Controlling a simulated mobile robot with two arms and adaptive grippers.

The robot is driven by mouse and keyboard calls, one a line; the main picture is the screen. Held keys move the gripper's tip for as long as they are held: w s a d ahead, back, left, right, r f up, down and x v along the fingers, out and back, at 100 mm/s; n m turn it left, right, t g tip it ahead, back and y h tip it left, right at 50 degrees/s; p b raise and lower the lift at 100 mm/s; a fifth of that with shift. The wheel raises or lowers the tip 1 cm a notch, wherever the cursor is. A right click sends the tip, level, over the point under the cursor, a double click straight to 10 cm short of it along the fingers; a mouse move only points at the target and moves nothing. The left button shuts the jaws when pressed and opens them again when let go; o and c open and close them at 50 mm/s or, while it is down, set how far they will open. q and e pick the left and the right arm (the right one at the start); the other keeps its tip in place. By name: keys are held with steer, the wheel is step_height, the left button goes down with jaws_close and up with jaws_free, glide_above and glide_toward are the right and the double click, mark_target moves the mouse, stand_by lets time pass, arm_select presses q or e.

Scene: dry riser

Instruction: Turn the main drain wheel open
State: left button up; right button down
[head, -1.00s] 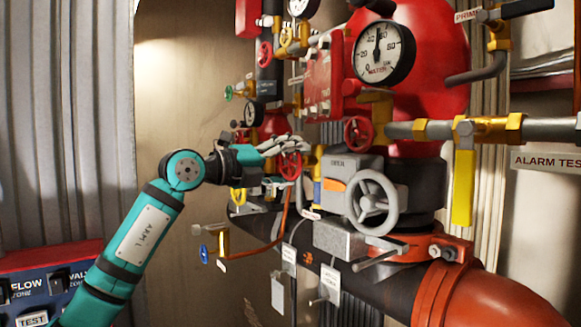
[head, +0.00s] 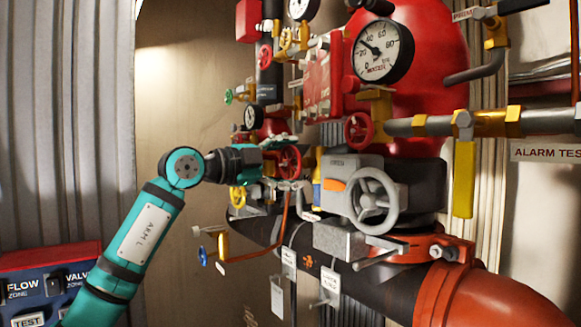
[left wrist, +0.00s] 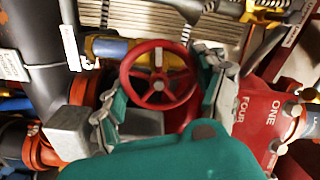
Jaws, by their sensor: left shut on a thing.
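A red spoked wheel (head: 289,161) stands on the pipework left of the large red vessel. I take it as the drain wheel; no label on it is legible. My left gripper (head: 277,160) reaches it from the left and is shut on it. In the left wrist view the wheel (left wrist: 160,84) sits between the two segmented fingers, one on each side of its rim. A white mark shows on the upper part of the wheel. The fingers partly hide its sides. My right gripper is not in view.
A second red wheel (head: 358,129) is close by at the right. A large grey handwheel (head: 373,199) is on a grey box below it. A yellow wheel (head: 238,196) and a blue handle (head: 203,255) are near my left arm. A pressure gauge (head: 382,50) hangs above.

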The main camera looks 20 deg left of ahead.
arm_select(q)
steer(key=shift+w+f+n, duration=0.1)
steer(key=shift+f+n, duration=0.1)
steer(key=shift+n, duration=0.7)
steer(key=o, duration=0.9)
steer(key=shift+o, duration=1.3)
steer(key=shift+a+r, duration=0.1)
steer(key=shift+a, duration=0.05)
steer(key=v, duration=1.2)
